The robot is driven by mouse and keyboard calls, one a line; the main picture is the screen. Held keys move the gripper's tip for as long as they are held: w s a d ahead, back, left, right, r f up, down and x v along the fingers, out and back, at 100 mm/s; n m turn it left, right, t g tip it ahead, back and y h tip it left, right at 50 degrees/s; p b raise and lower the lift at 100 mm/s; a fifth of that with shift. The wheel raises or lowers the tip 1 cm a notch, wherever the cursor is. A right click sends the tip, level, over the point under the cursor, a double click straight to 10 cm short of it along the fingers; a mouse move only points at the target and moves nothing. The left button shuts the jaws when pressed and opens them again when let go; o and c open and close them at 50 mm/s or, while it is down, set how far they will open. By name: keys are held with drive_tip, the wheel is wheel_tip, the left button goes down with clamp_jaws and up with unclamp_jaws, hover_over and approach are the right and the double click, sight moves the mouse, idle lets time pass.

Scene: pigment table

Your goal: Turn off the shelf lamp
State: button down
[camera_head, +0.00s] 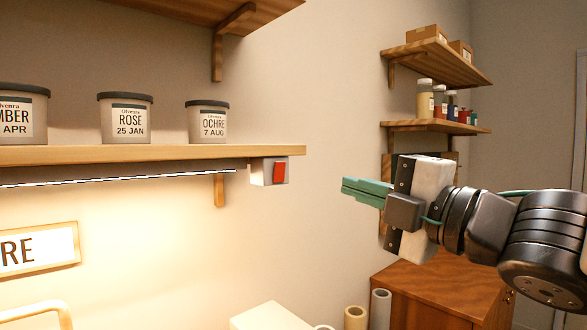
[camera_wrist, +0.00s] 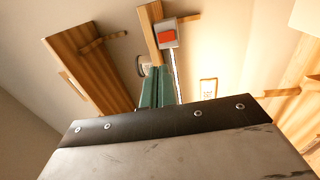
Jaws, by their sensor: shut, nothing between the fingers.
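The shelf lamp (camera_head: 120,178) is a thin bright strip under the left wooden shelf, and it is lit. Its red switch (camera_head: 279,172) sits on a small pale box (camera_head: 267,172) at the strip's right end. In the wrist view the red switch (camera_wrist: 166,37) shows beyond the fingertips, with the lit strip (camera_wrist: 176,75) running from its box. My gripper (camera_head: 345,187) has green fingers, shut and empty. It is to the right of the switch, apart from it and slightly lower in the head view. The fingertips (camera_wrist: 155,70) also show in the wrist view.
Lidded tubs, among them an ochre tub (camera_head: 207,122), stand on the left shelf (camera_head: 160,154). Small shelves (camera_head: 436,126) with bottles and boxes hang behind my arm. A wooden cabinet (camera_head: 440,295) and paper rolls (camera_head: 356,317) stand below. The space between my fingertips and the switch looks clear.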

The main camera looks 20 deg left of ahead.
sight(281, 165)
drive_tip(key=shift+w+a, duration=0.1)
drive_tip(key=x, duration=1.3)
drive_tip(key=shift+w+a, duration=0.2)
drive_tip(key=shift+a, duration=0.15)
